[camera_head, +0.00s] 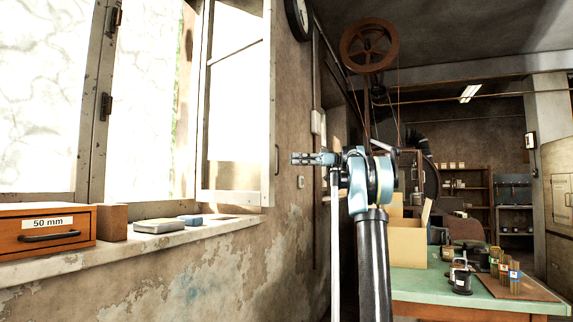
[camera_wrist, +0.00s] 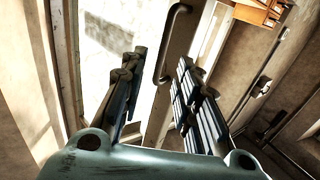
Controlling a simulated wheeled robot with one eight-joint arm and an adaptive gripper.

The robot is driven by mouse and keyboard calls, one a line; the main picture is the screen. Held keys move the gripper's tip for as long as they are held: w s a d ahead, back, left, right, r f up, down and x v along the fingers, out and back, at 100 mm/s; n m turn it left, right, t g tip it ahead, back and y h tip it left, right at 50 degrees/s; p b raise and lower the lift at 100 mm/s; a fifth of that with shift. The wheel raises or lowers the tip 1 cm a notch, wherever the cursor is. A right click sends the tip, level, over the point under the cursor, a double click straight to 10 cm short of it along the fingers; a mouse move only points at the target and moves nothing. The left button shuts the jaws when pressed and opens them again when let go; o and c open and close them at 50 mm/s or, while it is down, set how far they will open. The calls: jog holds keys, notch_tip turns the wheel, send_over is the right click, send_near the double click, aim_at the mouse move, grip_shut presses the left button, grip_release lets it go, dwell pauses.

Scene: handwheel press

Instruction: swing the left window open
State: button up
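A pale window sash (camera_head: 232,197) stands at an angle to the wall, at the right end of the window opening. A dark bar handle (camera_head: 277,160) is on its right edge. The handle also shows in the wrist view (camera_wrist: 177,32). My gripper (camera_head: 293,159) is just right of the handle in the head view, its fingers pointing left. In the wrist view my gripper (camera_wrist: 161,60) has its two fingers apart, with the handle near and beyond the tips, seemingly between them. I cannot tell whether they touch it. Another window pane (camera_head: 40,95) is at far left.
The stone sill (camera_head: 65,263) holds an orange drawer box (camera_head: 45,229) labelled 50 mm, a brown block (camera_head: 112,222), a grey tin (camera_head: 158,226) and a blue item (camera_head: 189,219). A green-topped table (camera_head: 425,284) with a cardboard box and several small items stands at right.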

jog(key=d, duration=0.3)
jog(key=shift+w+d, duration=0.1)
jog(key=shift+w, duration=0.15)
jog(key=s+a+f+m+t+h, duration=0.1)
jog(key=s+a+f+m+h, duration=0.2)
jog(key=s+f, duration=0.5)
jog(key=s+a+f+m+h, duration=0.15)
jog(key=s+f+m, duration=0.25)
jog(key=s+f, duration=0.4)
jog(key=s+a+f+m+t+h, duration=0.1)
jog(key=s+f+m+h, duration=0.3)
jog(key=s+f, duration=0.4)
jog(key=s+d+f+m+t+h, duration=0.1)
jog(key=s+d+f+m+h, duration=0.1)
jog(key=s+f, duration=0.5)
jog(key=s+d+f+m+t+h, duration=0.1)
jog(key=s+d+f+m+h, duration=0.2)
jog(key=f, duration=1.5)
jog(key=s+d+f+m+h, duration=0.3)
jog(key=s+d+f, duration=0.4)
jog(key=s+f, duration=0.6)
jog(key=shift+s+d+t+h, duration=0.15)
jog(key=shift+s+t+h, duration=0.2)
jog(key=shift+h, duration=0.3)
jog(key=shift+w+f, duration=0.1)
